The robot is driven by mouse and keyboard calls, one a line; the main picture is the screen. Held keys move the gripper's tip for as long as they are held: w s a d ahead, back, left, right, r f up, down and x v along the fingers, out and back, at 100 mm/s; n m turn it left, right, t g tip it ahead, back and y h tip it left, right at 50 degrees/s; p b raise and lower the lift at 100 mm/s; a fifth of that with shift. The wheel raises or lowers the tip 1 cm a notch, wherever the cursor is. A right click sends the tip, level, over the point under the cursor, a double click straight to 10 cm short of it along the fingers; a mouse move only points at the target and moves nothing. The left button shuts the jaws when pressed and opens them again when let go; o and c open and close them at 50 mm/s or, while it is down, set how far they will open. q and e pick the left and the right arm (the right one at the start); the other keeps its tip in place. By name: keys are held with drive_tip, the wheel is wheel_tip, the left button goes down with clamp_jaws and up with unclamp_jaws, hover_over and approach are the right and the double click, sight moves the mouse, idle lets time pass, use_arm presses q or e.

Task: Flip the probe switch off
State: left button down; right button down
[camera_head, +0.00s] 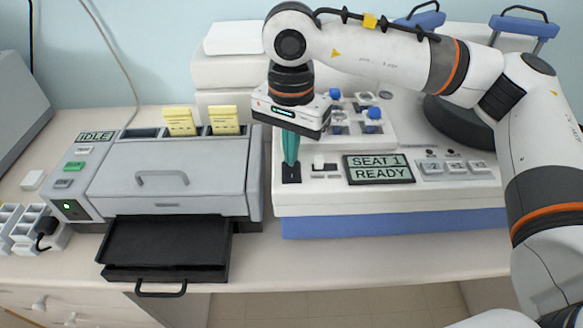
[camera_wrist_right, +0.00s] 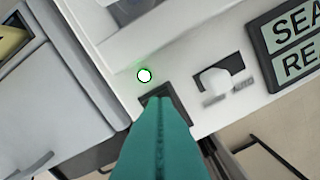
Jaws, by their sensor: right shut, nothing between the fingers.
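My right gripper (camera_head: 291,163) is shut and empty, its teal fingers pointing down at the left front of the white analyzer (camera_head: 300,200). Its tips are over a small black plate (camera_head: 291,176), probably the probe switch; the plate also shows in the wrist view (camera_wrist_right: 150,97), partly hidden by the fingers (camera_wrist_right: 160,103). I cannot tell contact or the switch's position. A green-ringed light (camera_wrist_right: 144,76) glows beside the plate. To the right is a white knob (camera_head: 318,160) in a dark slot, also in the wrist view (camera_wrist_right: 215,82). My left gripper is not in view.
A display (camera_head: 379,169) reads "SEAT 1 READY", with several buttons to its right. Blue-capped bottles (camera_head: 373,113) stand behind the gripper. The grey stainer (camera_head: 165,180), marked "IDLE", is left, with a black tray (camera_head: 165,240) pulled out in front.

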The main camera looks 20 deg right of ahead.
drive_tip(key=shift+f+b, duration=0.4)
drive_tip(key=shift+f, duration=0.05)
drive_tip(key=shift+r, duration=0.1)
drive_tip(key=shift+r+p, duration=1.8)
drive_tip(key=shift+r, duration=1.7)
drive_tip(key=shift+f, duration=0.1)
